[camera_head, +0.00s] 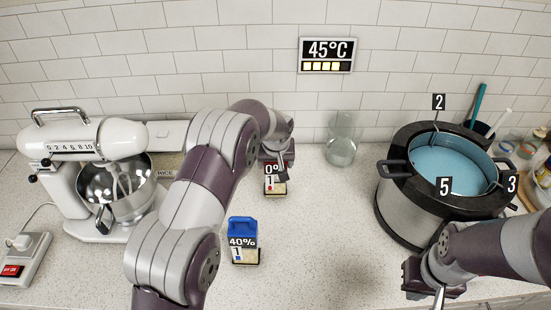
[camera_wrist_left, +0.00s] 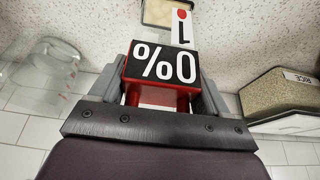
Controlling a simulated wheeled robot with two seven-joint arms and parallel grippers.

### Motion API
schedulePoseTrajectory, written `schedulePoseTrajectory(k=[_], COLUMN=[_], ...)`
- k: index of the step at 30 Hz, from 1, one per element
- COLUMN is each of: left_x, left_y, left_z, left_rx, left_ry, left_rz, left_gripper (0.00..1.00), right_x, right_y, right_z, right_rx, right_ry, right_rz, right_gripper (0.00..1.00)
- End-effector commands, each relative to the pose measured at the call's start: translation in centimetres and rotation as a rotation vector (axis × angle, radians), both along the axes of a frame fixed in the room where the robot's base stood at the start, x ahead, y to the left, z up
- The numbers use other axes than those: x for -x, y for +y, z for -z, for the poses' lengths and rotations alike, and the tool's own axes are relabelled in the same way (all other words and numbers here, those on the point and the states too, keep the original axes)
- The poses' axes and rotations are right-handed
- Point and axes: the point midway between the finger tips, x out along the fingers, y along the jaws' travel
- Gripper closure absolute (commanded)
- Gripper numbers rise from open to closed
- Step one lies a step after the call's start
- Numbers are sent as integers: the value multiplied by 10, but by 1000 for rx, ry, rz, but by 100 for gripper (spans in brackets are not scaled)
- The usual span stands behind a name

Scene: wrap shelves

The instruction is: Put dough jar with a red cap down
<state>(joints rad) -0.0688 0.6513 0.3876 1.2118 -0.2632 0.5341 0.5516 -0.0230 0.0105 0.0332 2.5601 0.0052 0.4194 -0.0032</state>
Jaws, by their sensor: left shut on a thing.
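The dough jar with a red cap stands upright at the back middle of the counter in the head view (camera_head: 276,187), labelled 0% and 1. My left gripper (camera_head: 277,163) is shut on its cap from behind and above. In the left wrist view the red cap (camera_wrist_left: 158,97) sits between the two grey fingers, under a black 0% label, with the pale jar body (camera_wrist_left: 158,13) beyond. I cannot tell whether its base touches the counter. My right gripper (camera_head: 437,293) is at the lower right, partly cut off by the frame edge, its fingers unclear.
A blue-capped jar (camera_head: 243,227) labelled 40% stands nearer the front. A glass beaker (camera_head: 341,151) is right of the red-capped jar. A mixer (camera_head: 95,140) is at left and a round cooker (camera_head: 404,207) at right.

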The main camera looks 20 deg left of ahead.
Motion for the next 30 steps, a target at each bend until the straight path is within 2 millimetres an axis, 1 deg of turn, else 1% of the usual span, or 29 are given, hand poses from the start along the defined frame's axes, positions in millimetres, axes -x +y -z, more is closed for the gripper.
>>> schedulePoseTrajectory(k=[7, 8, 9, 10, 16, 18, 20, 23, 27, 30], left_x=[0, 0, 0, 0, 0, 0, 3, 11, 25, 34], left_y=[0, 0, 0, 0, 0, 0, -1, -4, -8, -11], left_z=[3, 3, 2, 2, 2, -2, -8, -28, -64, -85], left_rx=[0, 0, 0, -1, -1, 0, 0, -1, 0, -1], left_ry=[-1, 0, 0, 0, 0, 0, -1, -4, -5, -3], left_rz=[0, 0, 0, 0, 0, 0, 0, 0, 0, 0], left_gripper=[90, 20, 7, 0, 0, 0, 0, 0, 0, 0], right_x=[0, 0, 0, 0, 0, 0, 0, 0, 0, 0], right_y=[0, 0, 0, 0, 0, 0, 0, 0, 0, 0], right_z=[4, 4, 3, 3, 2, 1, 5, 12, 21, 25], right_rx=[0, 0, 0, 0, 0, 0, 0, 0, 0, 0], right_ry=[0, 1, 0, 0, 0, 0, 0, 0, 1, 0], right_rz=[0, 0, 0, 0, 0, 0, 0, 0, 0, 0], right_gripper=[100, 100, 100, 100, 100, 100, 100, 100, 100, 100])
